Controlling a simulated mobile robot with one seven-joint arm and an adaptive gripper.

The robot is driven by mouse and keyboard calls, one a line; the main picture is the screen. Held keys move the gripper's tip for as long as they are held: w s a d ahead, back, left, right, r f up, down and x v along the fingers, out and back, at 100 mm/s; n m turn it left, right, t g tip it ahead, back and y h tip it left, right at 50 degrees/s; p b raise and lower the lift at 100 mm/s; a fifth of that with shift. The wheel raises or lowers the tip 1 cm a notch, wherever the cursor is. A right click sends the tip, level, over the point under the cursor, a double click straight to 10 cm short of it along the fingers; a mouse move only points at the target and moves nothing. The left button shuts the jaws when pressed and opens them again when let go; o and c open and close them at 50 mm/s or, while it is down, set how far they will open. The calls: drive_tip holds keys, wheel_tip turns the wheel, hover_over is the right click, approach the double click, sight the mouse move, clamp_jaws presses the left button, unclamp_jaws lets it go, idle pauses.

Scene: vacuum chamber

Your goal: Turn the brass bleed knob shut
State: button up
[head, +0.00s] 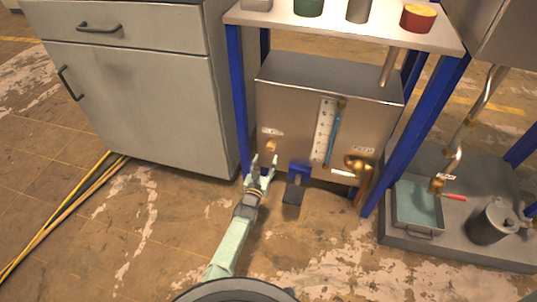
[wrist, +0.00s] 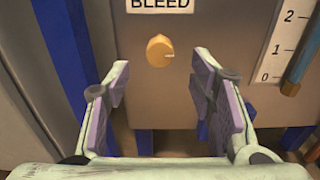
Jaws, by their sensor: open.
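The brass bleed knob (wrist: 160,51) is a small round knob on the metal tank's front panel, under a label reading BLEED (wrist: 159,3). A light mark on it points to the right in the wrist view. The knob also shows at the left of the tank in the head view (head: 271,146). My gripper (wrist: 161,85) is open and empty, its purple-padded fingers spread to the left and right below the knob. It does not touch the knob. In the head view my gripper (head: 261,167) is just below and left of the knob.
The metal tank (head: 290,105) stands in a blue-legged frame (head: 236,95), with a level gauge (head: 325,130) and a brass valve (head: 355,164) to the right of the knob. A blue bracket (head: 299,173) sits low on the tank. A grey cabinet (head: 135,105) stands at left.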

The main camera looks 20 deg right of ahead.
sight(270, 149)
drive_tip(key=shift+b+x, duration=1.1)
drive_tip(key=shift+x, duration=1.8)
drive_tip(key=shift+c, duration=0.2)
drive_tip(key=c, duration=1.1)
